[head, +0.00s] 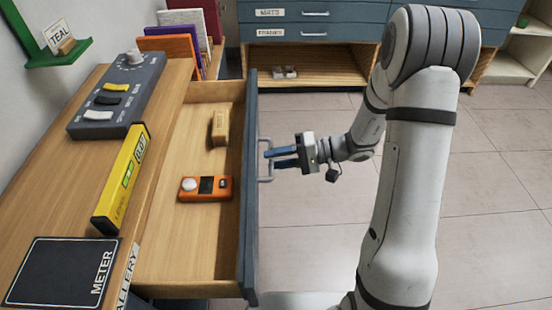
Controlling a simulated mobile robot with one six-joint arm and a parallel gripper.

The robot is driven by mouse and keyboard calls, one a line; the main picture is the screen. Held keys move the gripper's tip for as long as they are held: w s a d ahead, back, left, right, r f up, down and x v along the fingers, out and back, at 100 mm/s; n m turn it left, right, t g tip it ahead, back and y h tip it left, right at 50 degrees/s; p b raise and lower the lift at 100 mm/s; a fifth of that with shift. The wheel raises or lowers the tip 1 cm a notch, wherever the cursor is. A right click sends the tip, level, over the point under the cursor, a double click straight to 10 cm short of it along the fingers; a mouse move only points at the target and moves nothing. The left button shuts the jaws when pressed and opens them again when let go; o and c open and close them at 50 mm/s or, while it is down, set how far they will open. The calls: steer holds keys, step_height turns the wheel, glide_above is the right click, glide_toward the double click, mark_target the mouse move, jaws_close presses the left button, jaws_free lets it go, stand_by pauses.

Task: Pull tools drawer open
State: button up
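A wooden drawer (170,262) with a grey-blue front (250,215) stands pulled well out from the wooden counter at left. Its face label is not visible, so I cannot read whether it says tools. A pale metal bar handle (266,177) is on the outer side of the front. My gripper (270,159) is at the handle, to the right of the drawer front. Its two blue fingers are apart with a gap between them, and the tips overlap the handle in the picture. Whether they touch it cannot be told. Nothing is clearly clamped.
The drawer holds an orange meter (207,188) and a wooden block (220,128). On the counter are a grey switch box (118,95), a yellow level (122,180) and a black METER pad (62,272). A blue cabinet (330,30) stands behind. Tiled floor right is clear.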

steer(key=p+v, duration=0.1)
steer(key=v, duration=0.6)
steer(key=shift+d, duration=0.4)
steer(key=shift+r, duration=0.1)
